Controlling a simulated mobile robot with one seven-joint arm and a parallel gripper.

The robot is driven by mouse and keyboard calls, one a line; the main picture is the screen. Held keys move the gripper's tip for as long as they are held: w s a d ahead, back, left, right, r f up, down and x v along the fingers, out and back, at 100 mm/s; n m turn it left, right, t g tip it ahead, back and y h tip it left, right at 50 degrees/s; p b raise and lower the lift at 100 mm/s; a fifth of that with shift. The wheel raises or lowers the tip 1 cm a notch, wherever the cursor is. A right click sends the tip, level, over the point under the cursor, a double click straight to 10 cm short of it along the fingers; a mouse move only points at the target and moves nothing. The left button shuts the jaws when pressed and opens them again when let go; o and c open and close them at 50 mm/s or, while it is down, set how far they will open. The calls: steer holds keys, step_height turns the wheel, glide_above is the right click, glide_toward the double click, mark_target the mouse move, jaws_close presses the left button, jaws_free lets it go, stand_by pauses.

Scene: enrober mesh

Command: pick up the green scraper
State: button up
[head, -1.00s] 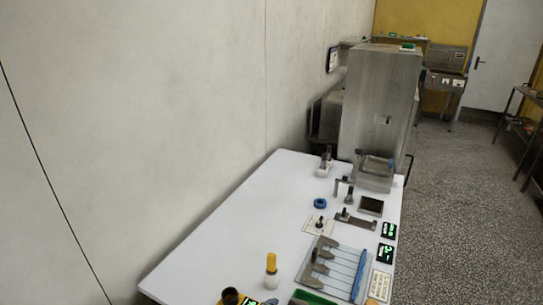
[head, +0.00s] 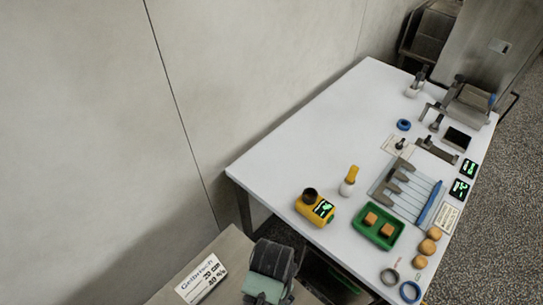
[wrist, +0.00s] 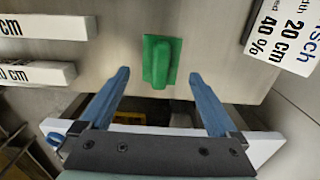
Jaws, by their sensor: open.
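The green scraper (wrist: 160,62) lies on a grey metal surface (wrist: 215,50) in the upper middle of the wrist view. Its raised grip runs up and down the picture. My gripper (wrist: 159,76) is open, with one blue finger to each side of the scraper's lower end in the picture. The fingers look apart from the scraper, and nothing is between them that I can see held. How high the fingertips are above the surface I cannot tell. I cannot make out the scraper in the head view.
Two white bars (wrist: 40,72) marked in cm lie left of the scraper, and a printed sign (wrist: 285,35) is at right. In the head view the sign (head: 201,279) is at lower left. A white table (head: 290,165) holds a yellow device (head: 312,209) and a green tray (head: 361,232).

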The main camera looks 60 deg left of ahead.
steer(key=shift+a+f+p, duration=0.2)
steer(key=shift+f, duration=0.95)
steer(key=shift+a+f+p, duration=0.15)
steer(key=shift+f, duration=1)
steer(key=shift+c, duration=0.2)
steer(key=shift+s, duration=0.1)
jaws_close()
